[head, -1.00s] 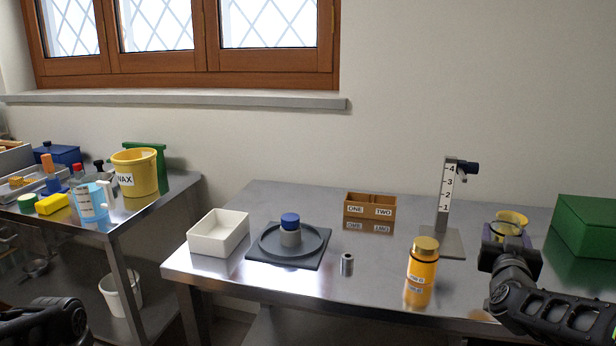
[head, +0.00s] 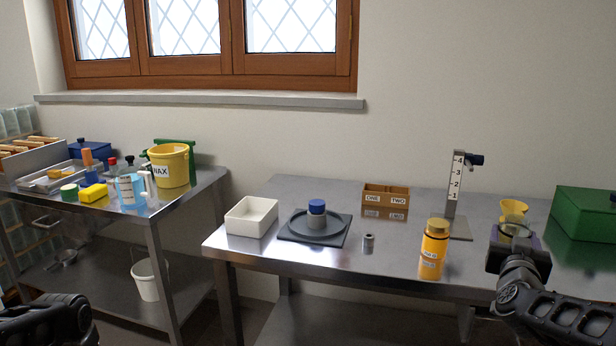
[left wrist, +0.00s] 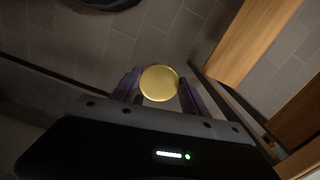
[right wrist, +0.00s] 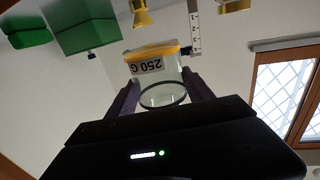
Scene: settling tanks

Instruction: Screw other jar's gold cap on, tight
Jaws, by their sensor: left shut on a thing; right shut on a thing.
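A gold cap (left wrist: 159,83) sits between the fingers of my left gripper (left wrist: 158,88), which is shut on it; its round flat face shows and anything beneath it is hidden. In the head view only a dark part of my left arm shows, at lower left. My right gripper (right wrist: 162,95) is shut on a clear jar (right wrist: 158,66) with a "250 G" label and a yellow band. The jar's near round end faces the camera, with no gold cap seen on it. In the head view my right gripper (head: 515,240) is at the right. A yellow jar (head: 434,250) with a gold cap stands on the table.
The steel table (head: 330,262) holds a white bin (head: 251,218), a dark round plate (head: 330,238) with a blue-topped cylinder, a small metal cylinder (head: 368,243), a ONE/TWO box (head: 385,198), a numbered post (head: 453,185) and a green box (head: 585,213). A cluttered side bench stands left.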

